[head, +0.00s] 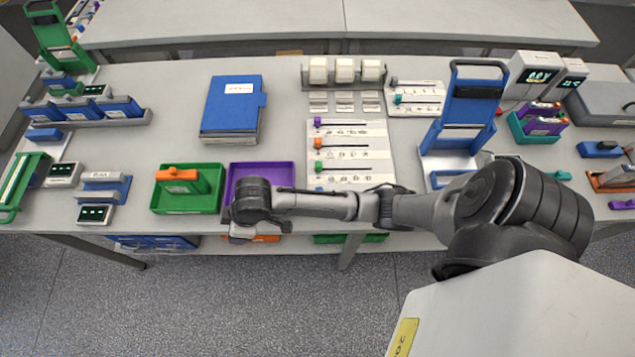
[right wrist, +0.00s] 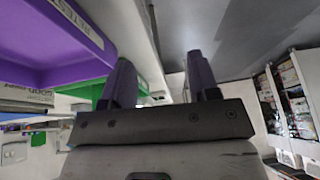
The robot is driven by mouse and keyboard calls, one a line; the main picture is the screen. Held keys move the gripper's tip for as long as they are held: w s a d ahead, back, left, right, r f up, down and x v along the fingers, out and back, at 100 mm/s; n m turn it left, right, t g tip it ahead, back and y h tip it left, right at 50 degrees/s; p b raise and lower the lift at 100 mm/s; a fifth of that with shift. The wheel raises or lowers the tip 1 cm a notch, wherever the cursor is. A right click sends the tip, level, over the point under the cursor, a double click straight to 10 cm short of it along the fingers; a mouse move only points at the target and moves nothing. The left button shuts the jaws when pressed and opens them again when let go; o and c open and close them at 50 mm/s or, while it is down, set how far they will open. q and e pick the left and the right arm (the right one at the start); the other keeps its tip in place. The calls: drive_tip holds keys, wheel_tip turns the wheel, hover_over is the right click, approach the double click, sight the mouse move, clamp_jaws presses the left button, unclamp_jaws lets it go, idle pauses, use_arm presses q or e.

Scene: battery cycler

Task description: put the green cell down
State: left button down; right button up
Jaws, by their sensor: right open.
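A green cell (head: 182,184) with an orange top stands in the green tray (head: 168,207) near the table's front edge, left of the purple tray (head: 283,168). My right gripper (head: 243,234) is low at the front edge of the purple tray, its fingers mostly hidden by the wrist in the head view. In the right wrist view the fingers (right wrist: 160,84) are apart with nothing between them. The purple tray (right wrist: 60,45) is close at the upper left there, and a green surface shows behind the left finger. My left gripper is in neither view.
A blue binder (head: 232,106) lies behind the trays. A white board with coloured sliders (head: 345,150) is right of them. A blue stand (head: 470,110) is further right. Cell racks and small display units (head: 95,214) fill the left. Bare table lies between binder and left units.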

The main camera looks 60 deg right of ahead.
drive_tip(key=s+d+f+m+h, duration=0.1)
drive_tip(key=s+d+m, duration=0.1)
drive_tip(key=s, duration=0.9)
drive_tip(key=s+d+f+m+h, duration=0.1)
drive_tip(key=s+d, duration=0.3)
drive_tip(key=s, duration=0.7)
drive_tip(key=shift+s+d+m+h, duration=0.35)
drive_tip(key=shift+d+m+h, duration=0.05)
wheel_tip(320, 180, up, 24)
drive_tip(key=p, duration=2.4)
